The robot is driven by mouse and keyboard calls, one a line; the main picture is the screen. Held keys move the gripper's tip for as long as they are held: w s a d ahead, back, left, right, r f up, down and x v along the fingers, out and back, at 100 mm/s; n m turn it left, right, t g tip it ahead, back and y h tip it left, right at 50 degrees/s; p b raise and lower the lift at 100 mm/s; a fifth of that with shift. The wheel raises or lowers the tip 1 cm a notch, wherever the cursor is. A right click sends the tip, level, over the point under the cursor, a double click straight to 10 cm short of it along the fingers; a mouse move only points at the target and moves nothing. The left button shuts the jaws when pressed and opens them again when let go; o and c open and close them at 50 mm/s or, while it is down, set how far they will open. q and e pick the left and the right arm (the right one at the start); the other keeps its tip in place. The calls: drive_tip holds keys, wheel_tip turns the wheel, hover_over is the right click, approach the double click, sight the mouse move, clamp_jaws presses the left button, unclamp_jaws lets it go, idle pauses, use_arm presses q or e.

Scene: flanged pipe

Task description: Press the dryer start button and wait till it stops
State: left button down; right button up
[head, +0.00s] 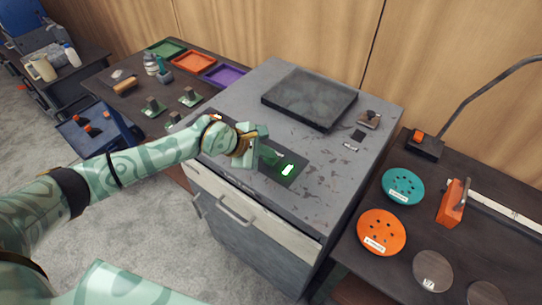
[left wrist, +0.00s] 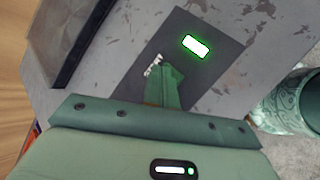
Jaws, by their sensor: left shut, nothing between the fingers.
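The dryer appears to be the grey, worn cabinet (head: 330,185) in front of me, with a dark control strip (head: 293,180) on its top. A small rectangle (head: 287,170) on the strip glows white with a green edge; it also shows in the left wrist view (left wrist: 195,47). I cannot tell whether it is the button or a lamp. My left gripper (head: 268,155) is shut and empty, low over the strip beside the glowing rectangle. In the left wrist view its fingers (left wrist: 163,80) cover part of the strip. I cannot tell whether they touch it. My right gripper is not in view.
A dark flat lid (head: 310,98) lies at the back of the cabinet top. A right-hand table holds a teal disc (head: 403,186), an orange disc (head: 381,232) and a lamp (head: 425,142). A left-hand table carries coloured trays (head: 194,62) and small parts.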

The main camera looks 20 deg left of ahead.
sight(267, 159)
use_arm(q)
drive_tip(key=shift+r+p, duration=0.55)
drive_tip(key=shift+r, duration=0.25)
drive_tip(key=shift+r, duration=0.1)
wheel_tip(267, 159, up, 5)
drive_tip(key=p, duration=0.4)
idle(0.5)
